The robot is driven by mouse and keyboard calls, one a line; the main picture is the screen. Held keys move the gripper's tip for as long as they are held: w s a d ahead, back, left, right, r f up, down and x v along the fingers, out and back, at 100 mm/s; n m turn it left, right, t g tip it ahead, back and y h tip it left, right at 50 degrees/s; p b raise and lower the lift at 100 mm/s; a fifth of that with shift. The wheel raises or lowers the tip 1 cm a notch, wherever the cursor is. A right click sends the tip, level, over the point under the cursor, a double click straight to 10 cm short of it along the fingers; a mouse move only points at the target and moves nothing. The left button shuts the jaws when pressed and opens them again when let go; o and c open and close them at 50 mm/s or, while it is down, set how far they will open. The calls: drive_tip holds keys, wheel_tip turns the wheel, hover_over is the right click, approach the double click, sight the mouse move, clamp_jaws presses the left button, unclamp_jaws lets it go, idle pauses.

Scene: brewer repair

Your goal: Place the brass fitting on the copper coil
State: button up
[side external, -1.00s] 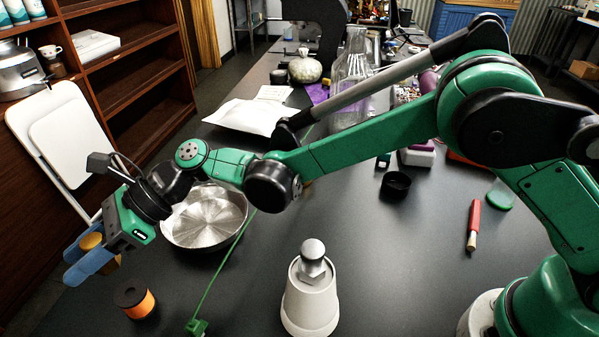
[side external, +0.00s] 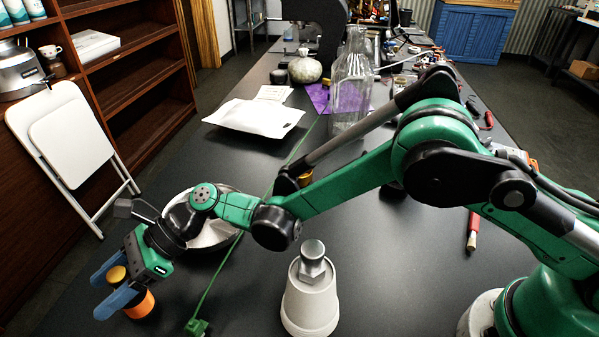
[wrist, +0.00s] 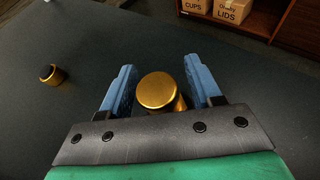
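The brass fitting (side external: 116,274) is upright between my gripper's two blue fingers. In the wrist view its round top (wrist: 157,89) shows with a narrow gap to each finger. The copper coil (side external: 142,305) is the orange ring on the table at the lower left of the side view, directly below the fitting. The fitting appears to rest on it, but the fingers and the fitting hide the contact. My gripper (side external: 112,286) points down around the fitting, fingers spread on either side of it.
A white cone-shaped stand with a metal bolt (side external: 311,295) is on the table to the right.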

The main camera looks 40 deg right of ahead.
drive_tip(key=shift+r, duration=0.1)
drive_tip(key=shift+d+r, duration=0.15)
drive_tip(key=shift+d, duration=0.05)
drive_tip(key=d+r+n+t+h, duration=0.2)
drive_tip(key=d+r+n, duration=0.15)
drive_tip(key=d, duration=0.55)
drive_tip(key=d+r+n+t+h, duration=0.15)
drive_tip(key=d+r, duration=0.35)
drive_tip(key=d, duration=0.5)
drive_tip(key=s+d+n+t+h, duration=0.1)
drive_tip(key=s+d+n+h, duration=0.2)
drive_tip(key=d, duration=0.3)
drive_tip(key=s+d+n+t+h, duration=0.1)
drive_tip(key=s+d+n+h, duration=0.2)
drive_tip(key=d+n, duration=0.3)
drive_tip(key=s+d+n+t+h, duration=0.2)
drive_tip(key=s+d+n+h, duration=0.1)
drive_tip(key=d, duration=0.4)
drive_tip(key=shift+s+d+r+n+h, duration=0.1)
drive_tip(key=shift+d+n+h, duration=0.1)
drive_tip(key=shift+n+h, duration=0.5)
